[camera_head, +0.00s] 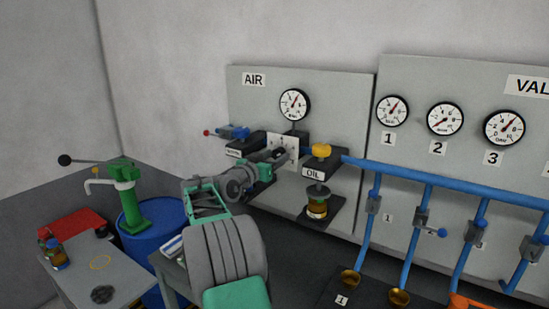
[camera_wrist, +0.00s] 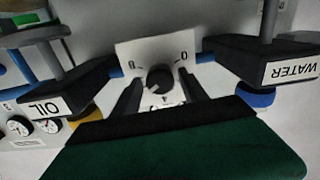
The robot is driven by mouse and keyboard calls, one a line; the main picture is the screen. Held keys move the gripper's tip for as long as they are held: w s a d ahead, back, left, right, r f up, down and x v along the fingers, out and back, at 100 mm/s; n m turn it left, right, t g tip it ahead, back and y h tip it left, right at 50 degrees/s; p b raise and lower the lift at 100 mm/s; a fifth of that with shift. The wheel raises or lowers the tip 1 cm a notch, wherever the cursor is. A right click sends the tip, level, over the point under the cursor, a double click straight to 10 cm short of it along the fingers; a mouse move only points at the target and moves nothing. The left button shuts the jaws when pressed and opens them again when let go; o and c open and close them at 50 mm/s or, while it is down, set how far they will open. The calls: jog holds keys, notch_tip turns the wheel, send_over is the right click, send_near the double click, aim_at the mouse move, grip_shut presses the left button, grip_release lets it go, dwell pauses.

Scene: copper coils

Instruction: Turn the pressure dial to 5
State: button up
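The pressure dial is a round black knob (camera_wrist: 160,78) on a white plate (camera_wrist: 181,47) with printed numbers, seen upside down in the wrist view. A small light mark shows at the knob's lower left; its exact reading is unclear. In the head view the plate (camera_head: 291,143) shows on the AIR panel, its knob hidden by my arm. My gripper (camera_wrist: 160,95) is open. One dark finger is on each side of the knob, with visible gaps, and nothing is held. In the head view my gripper (camera_head: 278,157) is close in front of the plate.
A round gauge (camera_head: 294,104) hangs above the dial. A yellow-topped OIL unit (camera_head: 321,151) is close right, and a blue WATER valve (camera_head: 234,132) close left. Blue pipes (camera_head: 430,179) run along the right panel. A blue barrel (camera_head: 155,240) and a table (camera_head: 125,268) are left.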

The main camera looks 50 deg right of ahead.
grip_shut()
dwell(0.3)
jog(key=shift+n, duration=2.9)
jog(key=shift+o, duration=1.1)
grip_release()
